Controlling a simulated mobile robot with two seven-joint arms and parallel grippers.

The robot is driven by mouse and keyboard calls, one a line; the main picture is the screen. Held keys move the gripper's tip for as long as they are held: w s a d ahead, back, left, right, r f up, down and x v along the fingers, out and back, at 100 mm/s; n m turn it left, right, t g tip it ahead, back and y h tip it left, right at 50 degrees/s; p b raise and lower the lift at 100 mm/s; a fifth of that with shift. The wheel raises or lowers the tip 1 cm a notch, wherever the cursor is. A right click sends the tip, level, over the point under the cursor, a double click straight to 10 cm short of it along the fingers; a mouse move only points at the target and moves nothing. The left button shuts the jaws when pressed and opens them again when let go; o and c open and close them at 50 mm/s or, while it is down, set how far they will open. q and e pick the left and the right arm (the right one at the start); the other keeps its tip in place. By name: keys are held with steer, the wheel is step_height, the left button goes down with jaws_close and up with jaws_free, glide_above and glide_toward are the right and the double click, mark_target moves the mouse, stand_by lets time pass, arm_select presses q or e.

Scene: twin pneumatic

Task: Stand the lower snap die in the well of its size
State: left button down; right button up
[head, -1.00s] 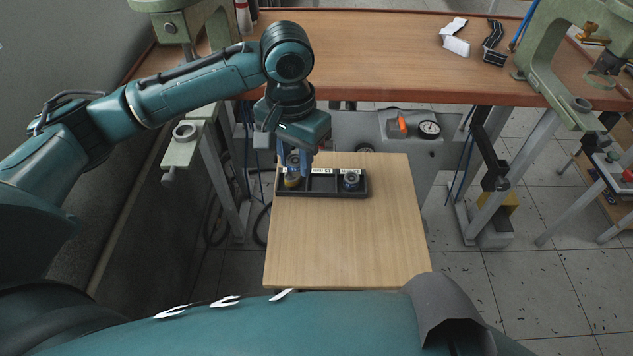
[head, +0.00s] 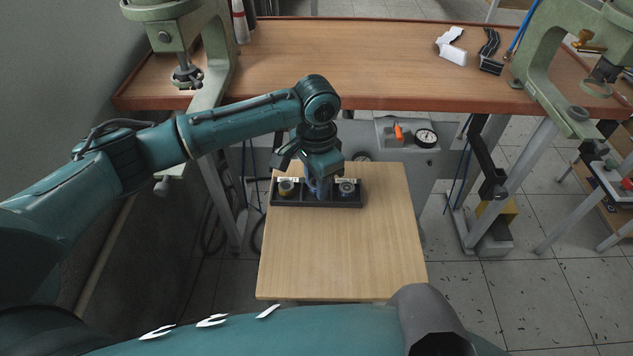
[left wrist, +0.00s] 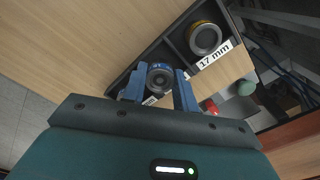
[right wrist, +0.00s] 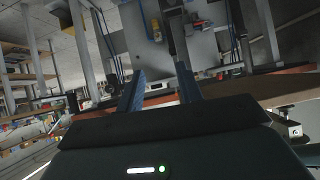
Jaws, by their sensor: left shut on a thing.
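A dark tray (head: 315,204) with a row of wells lies on the wooden board. My left gripper (head: 317,193) points down over its middle well. In the left wrist view its fingers (left wrist: 159,88) are shut on a round grey die with a blue band (left wrist: 160,77). I cannot tell whether this die is seated or just above the well. A yellow-banded die (head: 286,188) stands in the left well, beside the "17 mm" label (left wrist: 214,54). A die with some blue (head: 347,189) stands in the right well. My right gripper (right wrist: 160,90) is open and empty, away from the tray.
The wooden board (head: 340,255) is clear in front of the tray. Green presses (head: 212,50) stand at both bench ends.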

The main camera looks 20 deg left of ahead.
arm_select(q)
steer(key=shift+s+f, duration=0.1)
steer(key=shift+f, duration=0.35)
steer(key=shift+f, duration=0.15)
steer(key=shift+s+f, duration=0.1)
steer(key=shift+f, duration=0.05)
steer(key=shift+s+f, duration=0.1)
steer(key=shift+f, duration=0.25)
steer(key=c, duration=1.2)
jaws_free()
steer(key=shift+o, duration=0.3)
steer(key=shift+r, duration=0.15)
steer(key=shift+o, duration=0.2)
step_height(320, 180, up, 13)
steer(key=shift+w, duration=0.35)
